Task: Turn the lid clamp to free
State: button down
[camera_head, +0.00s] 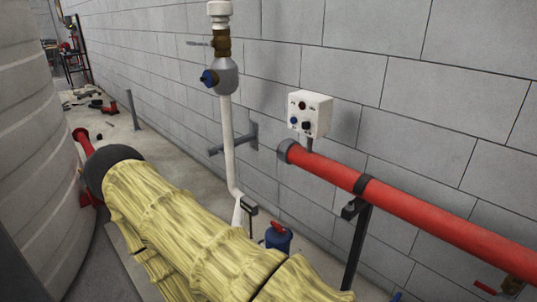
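I cannot make out for certain which part is the lid clamp. A blue vessel (278,240) stands low by the wall, partly hidden behind my yellow-sleeved arm. A red lever (279,228) sits on its top, tilted; it may be the lid clamp, but it is too small to tell. My arm crosses the lower left and middle of the view. My gripper does not show, so I see no contact with the vessel or lever.
A red pipe (420,207) on a black stand (356,240) runs along the block wall at right. A control box (309,113) is above its end. A white pipe (227,140) with a blue-handled valve (209,78) rises left of it. A large ribbed tank (35,150) bounds the left.

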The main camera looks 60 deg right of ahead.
aim_at(277, 226)
jog(key=u, duration=1.55)
jog(key=k, duration=0.65)
jog(key=z, duration=2.15)
jog(key=i, duration=0.5)
jog(key=u, duration=0.1)
